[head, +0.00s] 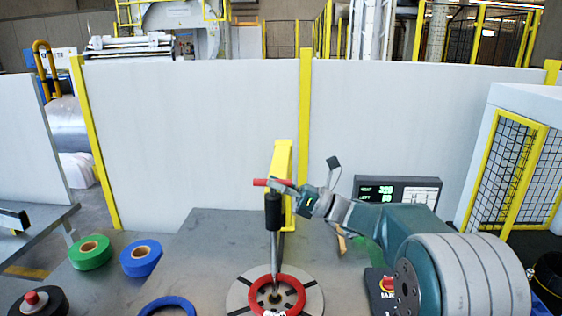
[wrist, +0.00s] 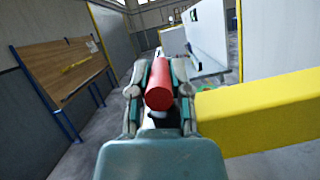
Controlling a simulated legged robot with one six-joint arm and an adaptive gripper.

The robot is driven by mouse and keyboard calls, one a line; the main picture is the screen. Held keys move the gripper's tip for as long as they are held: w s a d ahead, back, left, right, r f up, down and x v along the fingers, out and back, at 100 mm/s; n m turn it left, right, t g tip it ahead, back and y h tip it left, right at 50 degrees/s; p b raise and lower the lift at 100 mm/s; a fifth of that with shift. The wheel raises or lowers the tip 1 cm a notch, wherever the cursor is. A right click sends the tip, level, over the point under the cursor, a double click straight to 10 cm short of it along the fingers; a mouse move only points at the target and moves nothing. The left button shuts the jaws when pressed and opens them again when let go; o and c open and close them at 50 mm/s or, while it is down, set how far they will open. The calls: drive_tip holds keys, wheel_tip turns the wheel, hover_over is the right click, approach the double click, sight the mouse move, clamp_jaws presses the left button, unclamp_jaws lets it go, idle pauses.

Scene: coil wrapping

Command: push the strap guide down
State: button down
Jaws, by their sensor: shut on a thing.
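My gripper (head: 288,187) is shut on a red handle (head: 262,182), which lies roughly level at the top of the strap guide. In the wrist view the red handle (wrist: 159,84) sits between the two fingers of my gripper (wrist: 160,68). Below the handle, the guide's black cylinder (head: 273,212) and grey rod stand nearly upright. The rod reaches down to the middle of a red ring (head: 300,291) on a round slotted plate. I cannot tell whether its tip touches the plate. A yellow post (head: 284,158) stands just behind; it also shows in the wrist view (wrist: 262,110).
Green (head: 90,252) and blue (head: 141,258) rolls lie on the left of the grey table (head: 215,245). Another blue ring (head: 168,307) lies at the front edge. A display panel (head: 398,191) and a stop button box (head: 381,288) are on the right. White panels close off the back.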

drive_tip(key=shift+a+f, duration=0.15)
drive_tip(key=shift+f, duration=0.45)
drive_tip(key=shift+f, duration=0.1)
drive_tip(key=c, duration=0.6)
unclamp_jaws()
drive_tip(key=shift+a, duration=0.1)
drive_tip(key=shift+o, duration=0.2)
drive_tip(key=shift+w+r, duration=0.1)
drive_tip(key=shift+r, duration=0.1)
drive_tip(key=w+v, duration=0.1)
drive_tip(key=v, duration=1.1)
drive_tip(key=shift+s, duration=0.4)
